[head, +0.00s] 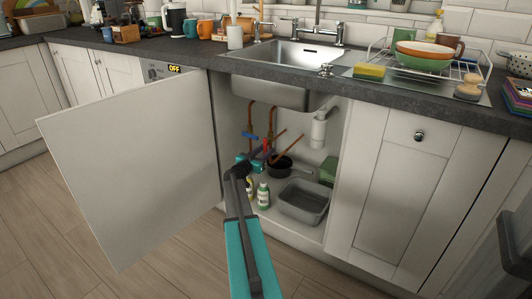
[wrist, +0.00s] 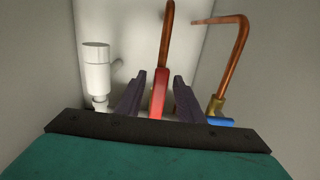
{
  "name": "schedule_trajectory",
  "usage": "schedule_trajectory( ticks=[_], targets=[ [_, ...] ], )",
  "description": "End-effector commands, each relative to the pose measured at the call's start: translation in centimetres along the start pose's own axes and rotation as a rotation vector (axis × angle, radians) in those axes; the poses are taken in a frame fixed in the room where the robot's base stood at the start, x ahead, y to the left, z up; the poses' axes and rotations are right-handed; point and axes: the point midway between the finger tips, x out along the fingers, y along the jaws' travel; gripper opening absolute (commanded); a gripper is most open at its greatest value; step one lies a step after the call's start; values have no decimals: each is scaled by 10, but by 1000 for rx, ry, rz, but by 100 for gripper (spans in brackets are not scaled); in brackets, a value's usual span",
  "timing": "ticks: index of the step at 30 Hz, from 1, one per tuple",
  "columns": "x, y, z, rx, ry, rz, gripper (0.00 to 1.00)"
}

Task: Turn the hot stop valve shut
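The hot stop valve's red lever (head: 266,145) is in the open cabinet under the sink, on a copper pipe. In the wrist view the red lever (wrist: 158,95) stands upright, roughly in line with the copper pipe above it. My gripper (head: 261,156) reaches into the cabinet at the lever. In the wrist view its two dark fingers (wrist: 158,90) stand apart, one on each side of the lever. A narrow gap shows on the right; I cannot tell whether the left finger touches. The valve body is mostly hidden behind the fingers.
A blue lever (head: 249,135) on a second copper pipe is close beside; it also shows in the wrist view (wrist: 221,122). A white drain trap (head: 319,130) hangs to the right. A dark pan (head: 280,167), bottles (head: 263,194) and a grey basin (head: 303,201) occupy the cabinet floor. The cabinet door (head: 135,165) stands open leftward.

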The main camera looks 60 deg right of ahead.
Motion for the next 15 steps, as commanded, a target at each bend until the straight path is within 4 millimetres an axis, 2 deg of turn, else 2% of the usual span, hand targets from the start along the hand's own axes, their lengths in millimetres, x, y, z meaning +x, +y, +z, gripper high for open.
schedule_trajectory(
  ticks=[9, 15],
  targets=[
    [1, 0, 0, 0, 0, 0, 34],
    [1, 0, 0, 0, 0, 0, 1]
  ],
)
